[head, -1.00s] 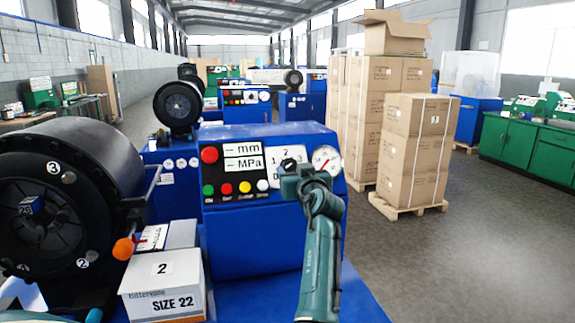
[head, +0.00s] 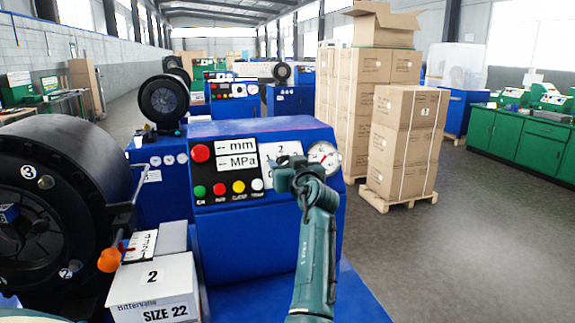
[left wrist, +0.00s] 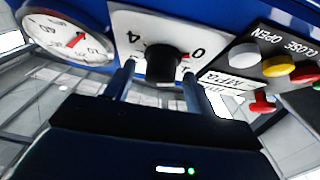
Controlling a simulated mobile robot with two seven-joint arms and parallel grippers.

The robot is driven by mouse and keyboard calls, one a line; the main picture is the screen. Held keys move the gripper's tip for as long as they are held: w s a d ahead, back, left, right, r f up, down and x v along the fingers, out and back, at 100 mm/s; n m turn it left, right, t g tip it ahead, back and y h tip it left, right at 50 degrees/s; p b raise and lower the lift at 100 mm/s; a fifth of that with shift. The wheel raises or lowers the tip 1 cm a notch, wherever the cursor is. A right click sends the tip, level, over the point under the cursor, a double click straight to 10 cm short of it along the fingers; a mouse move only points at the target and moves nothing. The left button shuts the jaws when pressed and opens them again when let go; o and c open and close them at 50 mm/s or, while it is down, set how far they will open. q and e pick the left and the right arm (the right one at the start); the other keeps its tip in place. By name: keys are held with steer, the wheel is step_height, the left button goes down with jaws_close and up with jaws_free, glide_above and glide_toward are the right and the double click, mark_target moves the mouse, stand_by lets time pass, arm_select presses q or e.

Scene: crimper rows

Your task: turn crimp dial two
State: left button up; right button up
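The crimp dial is a black knob (left wrist: 163,64) on a white numbered plate (left wrist: 205,45), on the blue crimper's front panel; a 4 and a 0 show beside it in the left wrist view. My left gripper (left wrist: 158,70) is open, with one finger on each side of the knob and a small gap to each. In the head view my left gripper (head: 297,170) covers much of the plate (head: 284,148), so the knob's setting cannot be read there. My right gripper is not in view.
A round gauge (head: 324,156) sits right of the dial. Coloured buttons (head: 239,187) and a red knob (head: 201,152) are to its left. A box marked 2 and SIZE 22 (head: 152,285), an orange-ended lever (head: 110,260) and a black crimp head (head: 60,190) stand left. Stacked cartons (head: 405,145) stand behind right.

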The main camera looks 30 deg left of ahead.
arm_select(q)
steer(key=c, duration=0.9)
steer(key=shift+c, duration=0.2)
steer(key=shift+m, duration=0.4)
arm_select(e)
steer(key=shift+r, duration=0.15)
